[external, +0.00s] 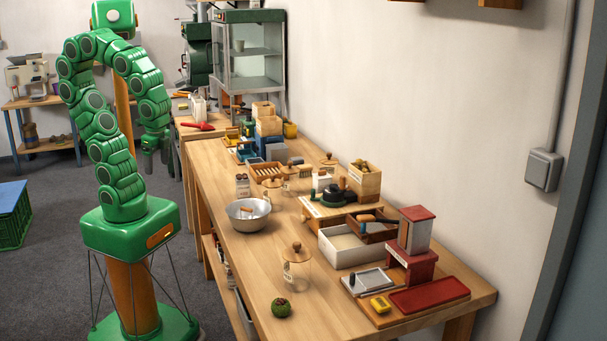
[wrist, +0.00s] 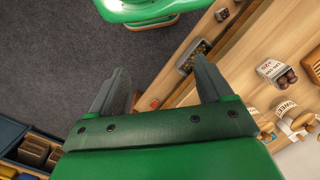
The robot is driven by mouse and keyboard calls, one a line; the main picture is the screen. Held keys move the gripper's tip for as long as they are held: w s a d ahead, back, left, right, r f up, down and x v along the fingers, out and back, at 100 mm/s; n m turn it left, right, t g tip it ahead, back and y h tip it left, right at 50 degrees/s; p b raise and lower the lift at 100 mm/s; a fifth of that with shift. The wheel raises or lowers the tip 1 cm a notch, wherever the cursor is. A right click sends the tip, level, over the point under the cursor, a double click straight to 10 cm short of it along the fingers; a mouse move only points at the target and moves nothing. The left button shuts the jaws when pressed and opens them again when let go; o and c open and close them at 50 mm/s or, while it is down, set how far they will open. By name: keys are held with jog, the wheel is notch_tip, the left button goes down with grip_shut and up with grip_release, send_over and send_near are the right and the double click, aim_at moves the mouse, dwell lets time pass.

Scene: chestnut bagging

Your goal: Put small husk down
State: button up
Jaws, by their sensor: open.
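My gripper (external: 156,163) hangs fingers down beside the table's far left edge. In the wrist view my gripper (wrist: 160,76) is open, its two fingers well apart, with nothing held between them. A small reddish-brown thing (wrist: 154,103) shows below, past the gap between the fingers; it is too small to tell whether it is a husk. I cannot pick out the small husk for sure.
The wooden table (external: 225,285) holds a metal bowl (external: 247,218), a lidded glass jar (external: 296,270), a white tray (external: 343,250) and a red stand (external: 410,265). A glass cabinet (external: 249,60) stands behind. A blue-topped green crate (external: 14,215) is at left. Grey floor (wrist: 50,60) is open.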

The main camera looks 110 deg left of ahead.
jog(key=w+d+r+m+t, duration=0.1)
jog(key=w+d+m, duration=0.1)
jog(key=w+m, duration=0.5)
jog(key=w+d+m+t, duration=0.1)
jog(key=w+d+m, duration=0.1)
jog(key=w, duration=0.8)
jog(key=m+t, duration=0.4)
jog(key=m, duration=2.1)
send_near(278, 300)
jog(key=x, duration=0.2)
jog(key=shift+x, duration=4.15)
jog(key=c, duration=1.2)
jog(key=shift+d+r, duration=0.1)
jog(key=shift+r, duration=0.05)
